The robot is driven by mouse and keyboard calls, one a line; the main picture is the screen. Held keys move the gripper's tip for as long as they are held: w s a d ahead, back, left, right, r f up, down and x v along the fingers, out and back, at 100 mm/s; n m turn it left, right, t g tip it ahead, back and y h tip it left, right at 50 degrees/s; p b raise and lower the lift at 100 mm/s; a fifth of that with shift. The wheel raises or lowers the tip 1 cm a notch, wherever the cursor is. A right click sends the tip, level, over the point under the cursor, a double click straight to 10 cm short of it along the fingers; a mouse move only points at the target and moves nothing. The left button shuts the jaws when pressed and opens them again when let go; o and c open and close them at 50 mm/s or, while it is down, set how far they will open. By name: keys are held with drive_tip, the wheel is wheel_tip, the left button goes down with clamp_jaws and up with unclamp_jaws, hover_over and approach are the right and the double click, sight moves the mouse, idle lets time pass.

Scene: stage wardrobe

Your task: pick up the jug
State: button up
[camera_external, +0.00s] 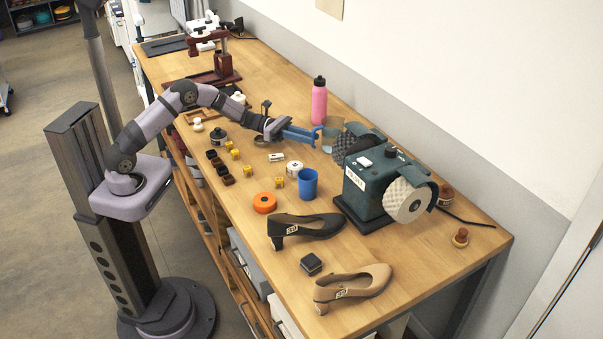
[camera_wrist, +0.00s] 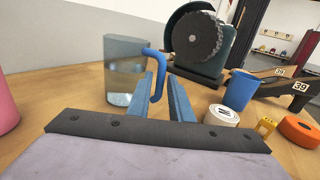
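The jug (camera_wrist: 125,75) is a clear, greyish vessel with a blue handle (camera_wrist: 156,75). It stands upright on the wooden bench, and in the external view the jug (camera_external: 332,132) is just beyond my gripper, beside the pink bottle. My gripper (camera_external: 312,136) has blue fingers and reaches level toward the jug. In the wrist view my gripper (camera_wrist: 168,82) has its two fingers apart, with a gap between them. The handle's lower end appears between or just ahead of the fingertips; I cannot tell whether they touch it. The jug's body is left of the fingers.
A pink bottle (camera_external: 319,101) stands close behind the jug. A dark green grinding machine (camera_external: 366,190) stands to its right. A blue cup (camera_external: 308,183), a white tin (camera_external: 294,168) and an orange roll (camera_external: 264,203) are nearer the front. Two shoes lie farther right.

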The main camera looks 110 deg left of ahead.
drive_tip(key=shift+x, duration=1.1)
clamp_jaws()
drive_tip(key=shift+r, duration=0.1)
drive_tip(key=shift+r, duration=0.15)
drive_tip(key=shift+r+b, duration=0.45)
drive_tip(key=shift+r, duration=4.35)
